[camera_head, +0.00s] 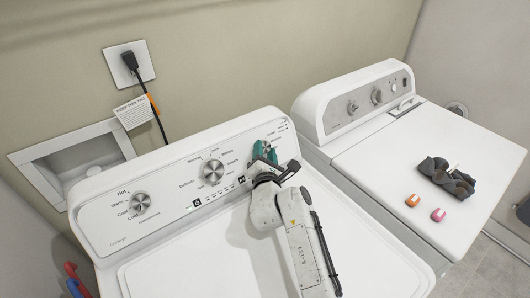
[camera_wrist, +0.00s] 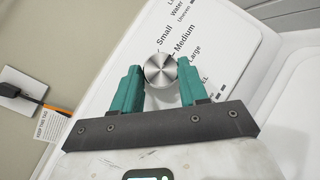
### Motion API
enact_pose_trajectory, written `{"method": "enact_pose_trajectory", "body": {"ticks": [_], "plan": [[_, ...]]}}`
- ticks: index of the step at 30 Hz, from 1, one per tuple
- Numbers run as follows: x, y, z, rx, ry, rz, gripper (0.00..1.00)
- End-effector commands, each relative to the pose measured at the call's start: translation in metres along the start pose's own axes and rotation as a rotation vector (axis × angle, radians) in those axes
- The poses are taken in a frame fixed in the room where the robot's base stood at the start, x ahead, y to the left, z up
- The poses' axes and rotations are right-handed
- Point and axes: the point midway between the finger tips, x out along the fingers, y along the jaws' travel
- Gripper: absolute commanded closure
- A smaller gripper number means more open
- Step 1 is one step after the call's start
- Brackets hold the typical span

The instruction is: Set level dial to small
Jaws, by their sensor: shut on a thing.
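The level dial (camera_wrist: 160,70) is a round silver knob on the washer's control panel, and it shows in the wrist view between my two teal fingers. The labels Small, Medium and Large run along its upper and right side. I cannot make out where its pointer stands. My gripper (camera_wrist: 159,76) is shut on the dial, one finger on each side. In the head view my gripper (camera_head: 265,152) is at the right end of the panel and hides the dial.
The washer panel also bears a cycle dial (camera_head: 212,171) and a temperature dial (camera_head: 140,203). A dryer (camera_head: 385,150) stands to the right, with a dark cloth (camera_head: 445,177), an orange pod (camera_head: 412,200) and a pink pod (camera_head: 438,215) on top.

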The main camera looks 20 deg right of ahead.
Motion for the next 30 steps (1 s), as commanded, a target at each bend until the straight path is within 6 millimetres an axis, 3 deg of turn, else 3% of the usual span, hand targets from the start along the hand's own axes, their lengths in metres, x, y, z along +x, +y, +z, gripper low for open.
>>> {"method": "enact_pose_trajectory", "body": {"ticks": [6,17,30], "plan": [[-0.0001,-0.0009,-0.0001,-0.001,0.0,-0.001,0.87],[0.0001,-0.0038,0.0005,-0.067,-0.008,0.051,0.87],[0.001,-0.0103,-0.0006,-0.323,-0.044,0.269,0.87]]}}
